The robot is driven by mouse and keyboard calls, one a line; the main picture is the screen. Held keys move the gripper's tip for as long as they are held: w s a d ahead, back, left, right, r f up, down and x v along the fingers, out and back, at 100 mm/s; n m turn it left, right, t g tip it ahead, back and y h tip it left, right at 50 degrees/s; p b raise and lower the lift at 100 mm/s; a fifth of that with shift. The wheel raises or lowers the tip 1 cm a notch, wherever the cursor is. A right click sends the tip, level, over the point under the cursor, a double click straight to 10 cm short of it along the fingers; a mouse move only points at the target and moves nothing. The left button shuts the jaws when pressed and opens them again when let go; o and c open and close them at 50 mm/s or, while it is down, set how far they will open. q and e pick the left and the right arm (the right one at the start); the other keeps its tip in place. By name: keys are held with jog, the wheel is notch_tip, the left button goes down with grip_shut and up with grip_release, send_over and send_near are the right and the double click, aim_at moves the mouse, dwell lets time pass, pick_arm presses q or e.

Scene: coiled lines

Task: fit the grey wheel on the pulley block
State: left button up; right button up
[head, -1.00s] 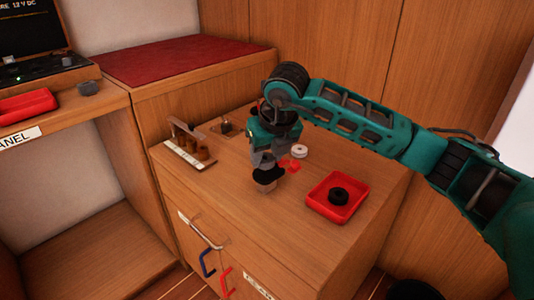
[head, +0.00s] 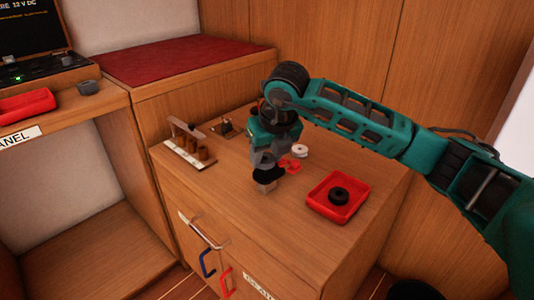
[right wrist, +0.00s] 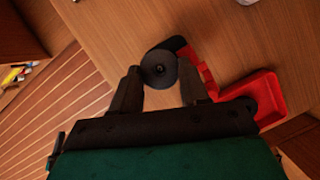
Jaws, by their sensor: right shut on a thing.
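My right gripper (head: 267,168) points down over the wooden counter and is shut on the grey wheel (right wrist: 159,70). In the right wrist view the wheel is a dark grey disc with a small centre hole, between the fingertips. In the head view it looks nearly black (head: 268,175). My left gripper is not in view.
A red tray (head: 315,202) with a black wheel (head: 338,197) stands to the right. A white wheel (head: 300,151) and a red piece (head: 290,165) lie behind the gripper. The counter's front is clear.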

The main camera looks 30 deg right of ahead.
jog(key=o, duration=1.1)
jog(key=shift+r+p, duration=2.1)
jog(key=shift+r, duration=1)
jog(key=p+v, duration=0.2)
jog(key=v, duration=1.1)
jog(key=shift+w, duration=0.1)
jog(key=shift+f, duration=0.1)
